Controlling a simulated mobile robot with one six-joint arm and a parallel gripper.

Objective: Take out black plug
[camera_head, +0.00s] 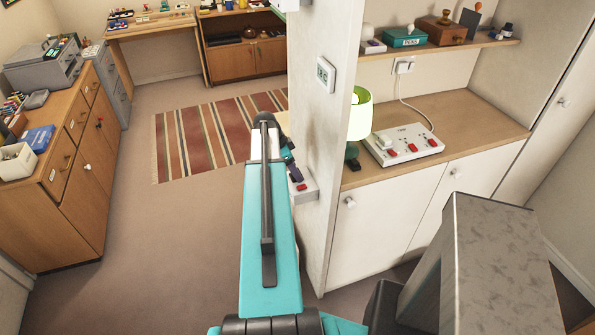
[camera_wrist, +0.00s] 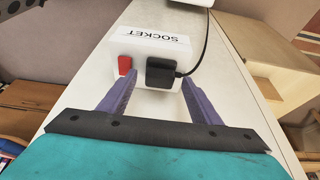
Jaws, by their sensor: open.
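The black plug (camera_wrist: 160,73) sits in a white socket box (camera_wrist: 138,50) labelled SOCKET, mounted on the white wall panel. A black cord runs from the plug and curves up to the right. A red switch (camera_wrist: 124,65) is on the box left of the plug. My gripper (camera_wrist: 158,92) is open in the wrist view, with one purple finger on each side of the plug's near end, apart from it. In the head view my gripper (camera_head: 291,166) is beside the panel, and the socket box (camera_head: 305,188) is partly hidden behind my arm. The plug is not clearly visible there.
The white panel (camera_head: 318,130) stands beside my arm. Right of it, a counter (camera_head: 465,120) holds a green lamp (camera_head: 360,117) and a white box with red switches (camera_head: 404,145). A wooden cabinet (camera_head: 75,175) stands left. The carpeted floor (camera_head: 160,235) between is clear.

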